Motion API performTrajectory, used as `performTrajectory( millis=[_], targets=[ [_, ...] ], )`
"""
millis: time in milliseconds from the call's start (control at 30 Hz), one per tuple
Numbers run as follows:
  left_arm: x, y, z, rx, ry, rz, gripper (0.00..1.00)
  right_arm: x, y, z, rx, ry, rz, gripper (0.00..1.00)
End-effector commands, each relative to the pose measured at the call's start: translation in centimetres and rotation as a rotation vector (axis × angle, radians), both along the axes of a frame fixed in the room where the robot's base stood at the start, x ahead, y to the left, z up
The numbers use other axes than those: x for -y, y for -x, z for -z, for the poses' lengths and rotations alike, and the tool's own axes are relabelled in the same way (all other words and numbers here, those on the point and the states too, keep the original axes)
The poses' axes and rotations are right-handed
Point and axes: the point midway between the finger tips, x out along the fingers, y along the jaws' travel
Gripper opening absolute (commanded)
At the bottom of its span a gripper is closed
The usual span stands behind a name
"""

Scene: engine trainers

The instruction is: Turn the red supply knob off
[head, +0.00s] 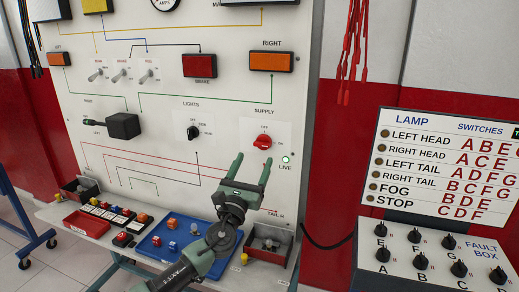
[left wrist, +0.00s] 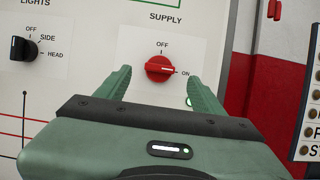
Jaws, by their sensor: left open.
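The red supply knob (head: 262,142) sits on a pale plate under the word SUPPLY on the white panel (head: 210,85). In the left wrist view the knob (left wrist: 159,69) has its white mark toward ON at the right, with OFF above it. My left gripper (head: 251,162) is open and empty, just below the knob in the head view. In the left wrist view its fingers (left wrist: 158,85) stand on either side of the knob, apart from it. The green LIVE lamp (head: 286,159) is lit. My right gripper is not in view.
The black lights knob (head: 193,132) is left of the supply knob. A blue tray (head: 150,248) and a dark bin (head: 283,250) lie on the shelf below. The fault box (head: 435,262) stands at the right.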

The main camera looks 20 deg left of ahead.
Motion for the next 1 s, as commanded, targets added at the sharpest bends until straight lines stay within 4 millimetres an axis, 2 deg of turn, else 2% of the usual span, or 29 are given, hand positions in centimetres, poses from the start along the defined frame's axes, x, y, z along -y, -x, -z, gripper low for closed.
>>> performTrajectory(
  millis=[200, 333, 500, 733, 933, 967, 1000],
  targets=[
    [0.1, -3.4, -1.6, 0.001, 0.004, 0.000, 0.68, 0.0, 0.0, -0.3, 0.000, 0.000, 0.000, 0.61],
    [0.1, -4.8, -2.0, 0.000, 0.007, 0.000, 0.68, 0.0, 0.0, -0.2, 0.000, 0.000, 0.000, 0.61],
    [0.2, -5.6, -2.3, -0.001, 0.008, 0.001, 0.68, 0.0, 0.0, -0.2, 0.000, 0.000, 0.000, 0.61],
    [0.2, -5.6, -2.3, -0.001, 0.009, 0.002, 0.68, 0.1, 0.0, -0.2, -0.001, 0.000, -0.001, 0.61],
    [0.2, -5.6, -2.3, -0.001, 0.009, 0.002, 0.13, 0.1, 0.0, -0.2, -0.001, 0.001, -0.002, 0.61],
    [0.2, -5.6, -2.3, -0.001, 0.009, 0.002, 0.06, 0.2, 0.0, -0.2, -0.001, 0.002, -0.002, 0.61],
    [0.2, -5.6, -2.3, -0.001, 0.009, 0.002, 0.06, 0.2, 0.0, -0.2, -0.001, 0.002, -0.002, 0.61]
  ],
)
